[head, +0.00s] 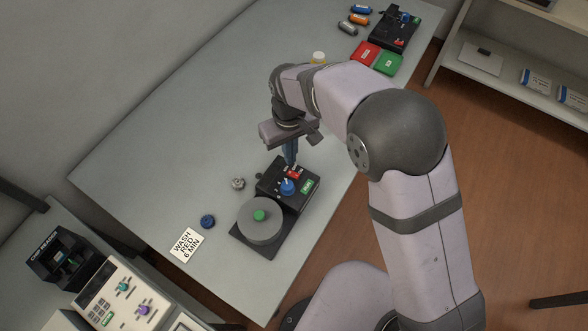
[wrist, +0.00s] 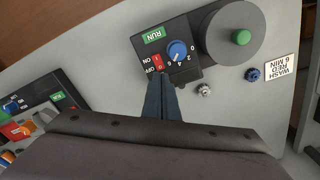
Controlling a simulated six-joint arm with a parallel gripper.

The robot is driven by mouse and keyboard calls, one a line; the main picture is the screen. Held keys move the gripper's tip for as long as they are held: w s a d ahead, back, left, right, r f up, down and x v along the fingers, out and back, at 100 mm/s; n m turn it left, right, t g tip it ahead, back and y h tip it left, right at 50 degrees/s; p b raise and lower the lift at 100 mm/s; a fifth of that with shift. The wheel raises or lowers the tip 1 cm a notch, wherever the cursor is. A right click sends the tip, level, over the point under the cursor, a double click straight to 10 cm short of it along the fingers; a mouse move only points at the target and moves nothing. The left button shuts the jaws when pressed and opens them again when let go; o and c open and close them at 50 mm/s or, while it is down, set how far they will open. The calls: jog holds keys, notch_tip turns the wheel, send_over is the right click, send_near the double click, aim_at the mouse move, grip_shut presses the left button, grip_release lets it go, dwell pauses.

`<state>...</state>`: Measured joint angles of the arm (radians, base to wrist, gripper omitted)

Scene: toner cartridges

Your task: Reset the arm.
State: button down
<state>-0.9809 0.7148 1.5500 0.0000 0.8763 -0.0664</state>
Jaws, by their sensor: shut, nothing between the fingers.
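My gripper (head: 290,152) is shut and empty, pointing down over the back edge of a black control box. In the wrist view its closed blue fingers (wrist: 161,84) end close to the red ON/OFF switch (wrist: 158,62); I cannot tell whether they touch it. The box (head: 268,191) carries that red switch (head: 293,174), a blue dial (head: 288,187) and a green RUN label (head: 307,186). A round grey drum (head: 245,222) with a green knob (head: 260,215) is joined to the box.
A small metal part (head: 238,184), a blue cap (head: 207,221) and a WASH RED 6 MIN card (head: 185,245) lie left of the device. Red (head: 365,54) and green (head: 388,63) pads and a second black device (head: 393,30) are at the far end. The table's left middle is clear.

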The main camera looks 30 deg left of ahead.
jog(key=shift+r, duration=0.15)
dwell(0.3)
jog(key=shift+m+g+h, duration=0.3)
jog(key=shift+g+h, duration=0.2)
jog(key=shift+h, duration=0.2)
jog(key=s+d+f, duration=0.1)
jog(key=d, duration=0.1)
jog(key=s+d+f, duration=0.2)
jog(key=d, duration=0.1)
jog(key=s+d+f, duration=0.2)
jog(key=shift+d, duration=0.25)
jog(key=s+d+r+m+g, duration=0.1)
jog(key=s+d+r+m, duration=0.15)
jog(key=d, duration=0.95)
jog(key=s+d+r+m, duration=0.1)
jog(key=d+r+m, duration=0.3)
jog(key=d, duration=0.7)
jog(key=w+d+r+m+t+y, duration=0.1)
jog(key=w+d+r+m, duration=0.3)
jog(key=d, duration=0.5)
jog(key=shift+r+m+t, duration=0.2)
jog(key=shift+m+t, duration=0.25)
jog(key=shift+t, duration=0.05)
jog(key=shift+d, duration=0.1)
